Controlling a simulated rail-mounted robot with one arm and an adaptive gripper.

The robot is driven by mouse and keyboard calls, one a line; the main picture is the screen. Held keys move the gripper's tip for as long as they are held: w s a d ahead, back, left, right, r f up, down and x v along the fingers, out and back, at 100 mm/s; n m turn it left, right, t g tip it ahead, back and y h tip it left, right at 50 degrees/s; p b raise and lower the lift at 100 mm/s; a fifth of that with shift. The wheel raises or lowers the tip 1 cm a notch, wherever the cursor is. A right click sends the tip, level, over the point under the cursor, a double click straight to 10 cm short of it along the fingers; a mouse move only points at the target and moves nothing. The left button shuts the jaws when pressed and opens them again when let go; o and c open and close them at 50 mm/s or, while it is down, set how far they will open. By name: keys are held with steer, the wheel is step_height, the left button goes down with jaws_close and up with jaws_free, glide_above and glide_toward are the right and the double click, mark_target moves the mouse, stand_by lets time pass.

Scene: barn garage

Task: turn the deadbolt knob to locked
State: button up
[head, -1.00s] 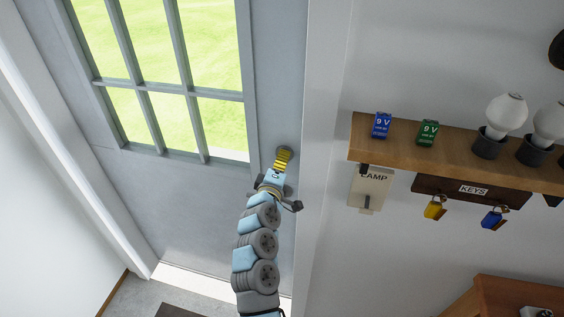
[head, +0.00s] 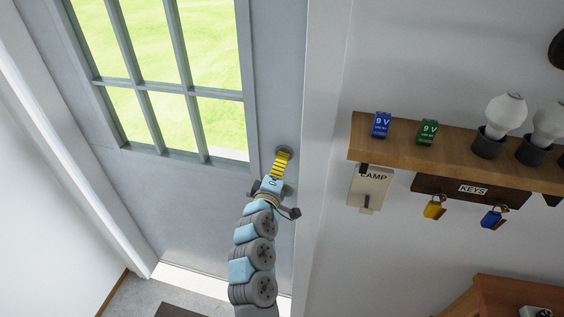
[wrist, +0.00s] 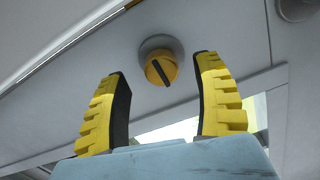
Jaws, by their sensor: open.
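The deadbolt knob (wrist: 163,68) is yellow with a dark slanted bar across its face, set on a round grey plate (wrist: 147,47) on the grey door. In the head view the plate (head: 281,153) shows beside the door's right edge, and my gripper hides most of the knob. My gripper (wrist: 161,75) is open, with its yellow ridged fingers on either side of the knob in the wrist view. No contact shows there. In the head view the gripper (head: 281,164) points up at the plate.
The door's window (head: 170,80) is left of the gripper. A white door frame (head: 317,150) stands close on the right. Beyond it are a wooden shelf (head: 455,157) with batteries and bulbs, a lamp switch (head: 370,188) and a key rack (head: 450,192). A round grey fitting (wrist: 297,8) shows at the wrist view's top.

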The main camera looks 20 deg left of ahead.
steer(key=s+d, duration=0.1)
steer(key=s, duration=0.8)
steer(key=shift+s, duration=0.1)
steer(key=shift+f, duration=0.1)
stand_by(0.4)
